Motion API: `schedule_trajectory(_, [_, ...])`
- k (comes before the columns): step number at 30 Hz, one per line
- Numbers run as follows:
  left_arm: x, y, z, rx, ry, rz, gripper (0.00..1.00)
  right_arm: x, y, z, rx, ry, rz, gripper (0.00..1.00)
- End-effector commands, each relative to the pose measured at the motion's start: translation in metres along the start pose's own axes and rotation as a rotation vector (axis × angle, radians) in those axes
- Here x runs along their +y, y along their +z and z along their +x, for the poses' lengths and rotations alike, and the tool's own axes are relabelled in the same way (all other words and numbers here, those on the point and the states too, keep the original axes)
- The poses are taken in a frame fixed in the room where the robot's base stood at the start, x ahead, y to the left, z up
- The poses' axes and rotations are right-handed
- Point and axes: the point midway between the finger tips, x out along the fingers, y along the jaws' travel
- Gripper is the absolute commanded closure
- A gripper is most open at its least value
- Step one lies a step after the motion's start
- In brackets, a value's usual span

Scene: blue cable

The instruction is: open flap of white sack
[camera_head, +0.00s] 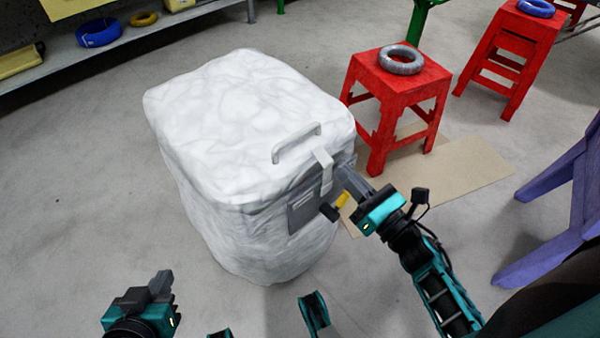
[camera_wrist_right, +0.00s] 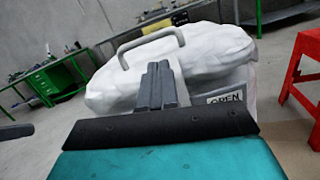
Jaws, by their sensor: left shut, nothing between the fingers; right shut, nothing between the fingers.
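The white sack (camera_head: 235,185) stands on the floor, with its flap (camera_head: 235,115) lying closed over the top. A light grey handle (camera_head: 297,142) is on the flap near its right edge, and it also shows in the right wrist view (camera_wrist_right: 150,42). A strap hangs from the flap edge over a grey panel (camera_head: 305,211), which reads "OPEN" in the wrist view (camera_wrist_right: 226,97). My right gripper (camera_head: 345,174) is shut and empty beside the strap and panel; I cannot tell whether it touches them. My left gripper (camera_head: 162,282) is shut and empty, low in front of the sack and apart from it.
A red stool (camera_head: 398,85) with a grey cable coil (camera_head: 401,60) stands right of the sack. Another red stool (camera_head: 512,50) is behind it. Purple furniture (camera_head: 560,200) is at the right. A shelf (camera_head: 140,35) is at the back left. Floor left of the sack is clear.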

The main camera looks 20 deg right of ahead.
Motion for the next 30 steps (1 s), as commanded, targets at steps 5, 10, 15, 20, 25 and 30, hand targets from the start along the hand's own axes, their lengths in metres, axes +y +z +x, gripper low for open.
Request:
schedule_trajectory(5, [0.004,0.004,0.004,0.005,0.01,0.0,1.0,0.001,-0.01,-0.001,-0.015,0.039,-0.155,1.0])
schedule_trajectory(10, [0.006,0.002,0.003,0.009,0.014,0.0,1.0,0.002,-0.008,0.018,-0.017,0.044,-0.167,1.0])
schedule_trajectory(15, [0.006,0.003,0.004,0.007,0.014,0.0,1.0,0.003,-0.007,0.05,-0.018,0.043,-0.165,1.0])
schedule_trajectory(20, [0.005,0.005,0.005,0.003,0.014,0.0,1.0,0.004,-0.008,0.076,-0.015,0.041,-0.164,1.0])
schedule_trajectory(25, [0.004,0.006,0.006,0.001,0.012,0.0,1.0,0.005,-0.008,0.093,-0.014,0.041,-0.162,1.0])
schedule_trajectory(30, [0.003,0.006,0.006,0.002,0.01,0.0,1.0,0.005,-0.008,0.098,-0.013,0.04,-0.162,1.0])
